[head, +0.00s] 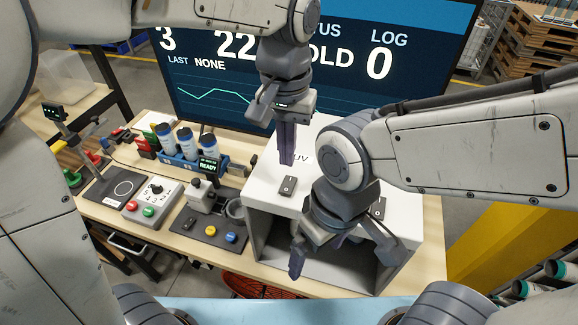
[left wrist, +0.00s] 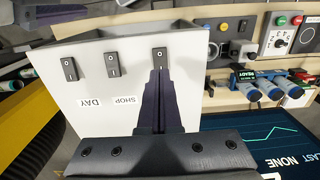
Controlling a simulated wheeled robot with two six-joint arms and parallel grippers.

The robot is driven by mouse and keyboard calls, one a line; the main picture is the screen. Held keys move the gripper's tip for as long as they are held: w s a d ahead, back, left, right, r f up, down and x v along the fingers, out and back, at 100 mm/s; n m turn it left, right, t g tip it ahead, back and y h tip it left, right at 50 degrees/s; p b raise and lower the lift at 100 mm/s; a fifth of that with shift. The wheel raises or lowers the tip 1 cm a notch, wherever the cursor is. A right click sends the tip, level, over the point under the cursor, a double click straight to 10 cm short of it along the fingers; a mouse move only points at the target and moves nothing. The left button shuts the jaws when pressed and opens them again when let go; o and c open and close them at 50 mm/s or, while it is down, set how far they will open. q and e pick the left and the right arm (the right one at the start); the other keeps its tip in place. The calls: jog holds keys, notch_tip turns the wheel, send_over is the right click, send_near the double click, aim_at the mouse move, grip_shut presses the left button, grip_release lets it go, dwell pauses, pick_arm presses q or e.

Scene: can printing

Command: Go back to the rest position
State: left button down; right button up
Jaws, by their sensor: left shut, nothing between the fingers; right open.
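My left gripper (head: 286,155) is shut and empty, pointing down just above the top of the white box (head: 266,186). In the left wrist view its closed fingers (left wrist: 160,102) point at a black rocker switch (left wrist: 160,58); I cannot tell whether they touch it. Two more switches, the middle one (left wrist: 112,64) and the one by the DAY label (left wrist: 69,69), sit on the same panel. My right gripper (head: 340,255) is open and empty in front of the box's open front, its fingers spread. It hides part of the box's inside.
A large screen (head: 210,75) stands behind the box. On the wooden table (head: 130,212) to the left are a dial panel (head: 152,200), a button panel (head: 210,232), a blue rack of bottles (head: 178,158) and a small READY display (head: 209,164). A yellow block (head: 495,240) stands at right.

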pick_arm(q)
jog(key=s+a+f+m+b, duration=0.2)
jog(key=s+f+b, duration=0.4)
jog(key=f, duration=0.4)
jog(key=s+a+f+m+h+b, duration=0.1)
jog(key=s+a+f+b, duration=0.1)
jog(key=s+f+b, duration=0.5)
notch_tip(320, 180, down, 4)
jog(key=shift+s+a+r+m, duration=0.15)
jog(key=shift+s+a+m, duration=0.25)
jog(key=shift+s, duration=0.45)
pick_arm(e)
notch_tip(320, 180, down, 13)
jog(key=shift+c, duration=0.3)
